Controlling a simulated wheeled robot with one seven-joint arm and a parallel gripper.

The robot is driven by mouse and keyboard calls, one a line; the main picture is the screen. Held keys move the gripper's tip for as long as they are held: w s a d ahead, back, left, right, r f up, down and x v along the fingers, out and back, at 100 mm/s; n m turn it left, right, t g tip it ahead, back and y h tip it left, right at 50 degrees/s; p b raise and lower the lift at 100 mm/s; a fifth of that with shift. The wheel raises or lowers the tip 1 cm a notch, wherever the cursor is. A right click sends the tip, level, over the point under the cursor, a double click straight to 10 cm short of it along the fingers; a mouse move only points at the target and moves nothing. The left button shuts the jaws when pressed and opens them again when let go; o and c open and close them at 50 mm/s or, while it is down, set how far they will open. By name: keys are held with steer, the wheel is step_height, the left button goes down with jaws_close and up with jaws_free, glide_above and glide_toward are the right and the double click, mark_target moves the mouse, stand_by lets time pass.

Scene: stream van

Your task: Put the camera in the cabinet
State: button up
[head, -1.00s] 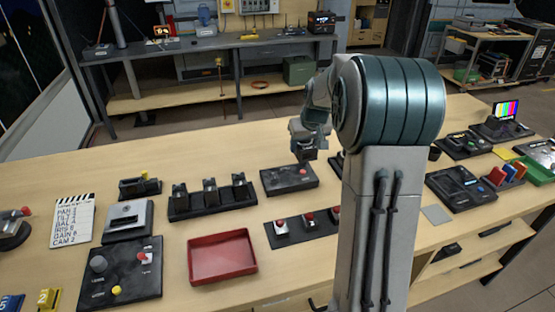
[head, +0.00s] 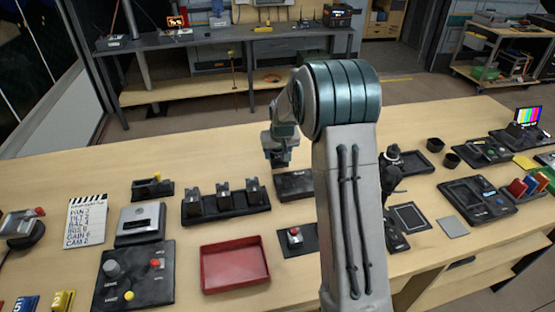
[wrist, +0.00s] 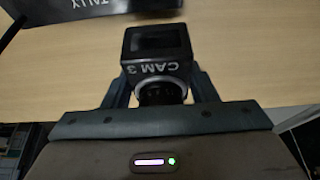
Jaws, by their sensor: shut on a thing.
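The camera (wrist: 157,47) is a small black box marked CAM 3, with a round lens part, in the wrist view. My gripper (wrist: 160,88) is shut on it, one finger on each side. In the head view my gripper (head: 279,158) hangs over the wooden table, close above a black panel (head: 296,184). The camera is too small to make out clearly there. I cannot tell for sure which thing is the cabinet; an open wooden shelf unit (head: 384,30) stands at the far back.
A red tray (head: 235,270) and a row of black holders (head: 225,202) are left of my arm. A dark stand (head: 391,170), two black cups (head: 442,151) and control panels lie to the right. The table's far strip is mostly clear.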

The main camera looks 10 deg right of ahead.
mark_target(277, 162)
steer(key=shift+f+p, duration=0.5)
steer(key=shift+f, duration=1.5)
steer(key=shift+w+f, duration=0.1)
steer(key=shift+f, duration=0.1)
steer(key=o, duration=1.5)
steer(key=shift+c, duration=0.2)
steer(key=shift+r, duration=0.1)
